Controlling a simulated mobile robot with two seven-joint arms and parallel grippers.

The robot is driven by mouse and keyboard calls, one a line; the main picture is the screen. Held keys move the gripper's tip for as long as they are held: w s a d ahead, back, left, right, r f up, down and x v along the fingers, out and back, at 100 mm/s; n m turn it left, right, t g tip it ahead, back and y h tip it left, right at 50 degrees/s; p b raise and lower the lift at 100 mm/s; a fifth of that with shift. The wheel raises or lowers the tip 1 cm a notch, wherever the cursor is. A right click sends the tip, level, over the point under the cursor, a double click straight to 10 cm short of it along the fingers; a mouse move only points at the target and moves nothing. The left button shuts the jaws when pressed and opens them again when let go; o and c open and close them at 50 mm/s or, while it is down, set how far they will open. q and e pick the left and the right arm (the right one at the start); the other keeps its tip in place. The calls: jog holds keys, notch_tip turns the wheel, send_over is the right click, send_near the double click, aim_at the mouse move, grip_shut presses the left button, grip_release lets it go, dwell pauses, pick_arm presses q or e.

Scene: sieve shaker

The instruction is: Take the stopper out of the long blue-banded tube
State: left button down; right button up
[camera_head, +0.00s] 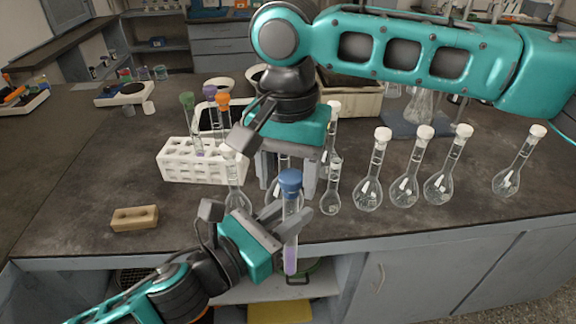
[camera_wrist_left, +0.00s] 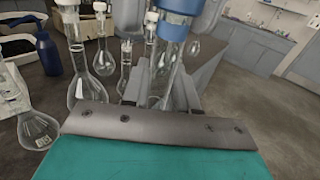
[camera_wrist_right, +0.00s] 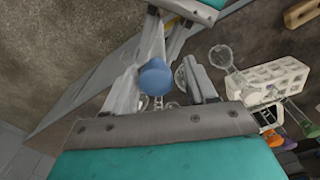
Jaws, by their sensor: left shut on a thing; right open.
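The long tube (camera_head: 291,235) stands nearly upright in front of the bench edge, with purple liquid low inside and a blue stopper (camera_head: 290,180) on top. My left gripper (camera_head: 290,225) is shut on the tube below the stopper; the tube also shows between its fingers in the left wrist view (camera_wrist_left: 163,72). My right gripper (camera_head: 288,182) comes down from above, open. In the right wrist view, the stopper (camera_wrist_right: 156,77) shows between its spread fingers (camera_wrist_right: 163,85), with room on both sides. I cannot tell how far the fingertips reach past the stopper.
Several stoppered glass flasks (camera_head: 368,185) stand right of the grippers. A white rack (camera_head: 200,172) with coloured-capped tubes is behind on the left. A tan block (camera_head: 134,218) lies at the front left. One flask (camera_head: 234,195) stands close behind my left gripper. The bench's left front is mostly clear.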

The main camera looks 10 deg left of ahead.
jog(key=shift+c, duration=0.2)
jog(key=shift+a, duration=0.1)
grip_shut()
jog(key=n, duration=0.5)
jog(key=shift+s+n, duration=0.15)
jog(key=shift+n, duration=0.15)
jog(key=n, duration=0.7)
jog(key=shift+r, duration=0.1)
jog(key=n, duration=1.2)
jog(key=shift+n, duration=0.3)
jog(key=n, duration=0.3)
jog(key=shift+d+n, duration=0.2)
jog(key=shift+n, duration=0.1)
jog(key=shift+r, duration=0.25)
